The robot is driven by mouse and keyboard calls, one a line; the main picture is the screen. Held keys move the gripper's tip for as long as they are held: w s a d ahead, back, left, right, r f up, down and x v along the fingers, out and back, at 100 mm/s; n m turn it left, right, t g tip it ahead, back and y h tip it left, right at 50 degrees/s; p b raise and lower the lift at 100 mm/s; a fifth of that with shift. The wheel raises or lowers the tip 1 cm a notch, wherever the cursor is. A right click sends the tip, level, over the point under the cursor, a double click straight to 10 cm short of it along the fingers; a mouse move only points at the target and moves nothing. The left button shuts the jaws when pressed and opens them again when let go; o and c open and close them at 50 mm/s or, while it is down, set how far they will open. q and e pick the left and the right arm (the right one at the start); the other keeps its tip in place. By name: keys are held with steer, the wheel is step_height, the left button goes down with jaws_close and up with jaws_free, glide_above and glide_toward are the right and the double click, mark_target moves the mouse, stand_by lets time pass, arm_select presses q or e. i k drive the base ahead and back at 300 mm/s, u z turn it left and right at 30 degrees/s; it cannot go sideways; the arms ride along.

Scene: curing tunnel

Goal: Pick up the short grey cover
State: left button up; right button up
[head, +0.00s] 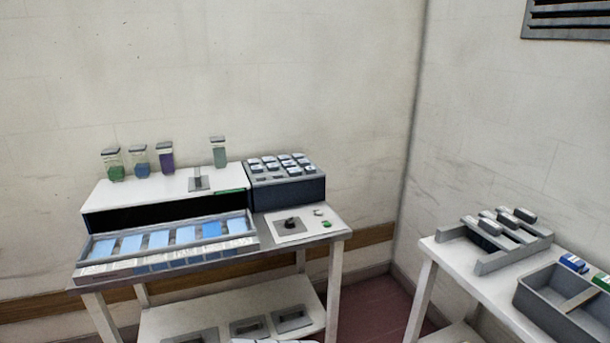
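I cannot tell for sure which thing is the short grey cover. Several low grey pieces lie on the lower shelf of the left table: a left one (200,336), a middle one (249,328) and a right one (292,318). The left one is cut by the picture's bottom edge. A small grey piece (199,183) with an upright part sits on top of the white tunnel box (130,196). Neither of my grippers shows in the head view.
A tray of blue panels (260,239) lies before the tunnel's dark opening. Jars (219,152) stand on the tunnel. A dark keypad-like block (290,192) stands right of it. The right table holds a grey rack (486,266) and a divided bin (535,308). Floor shows between the tables.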

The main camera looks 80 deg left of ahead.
mark_target(197, 182)
steer(key=z, duration=0.6)
steer(key=k, duration=2.8)
steer(key=u, duration=1.25)
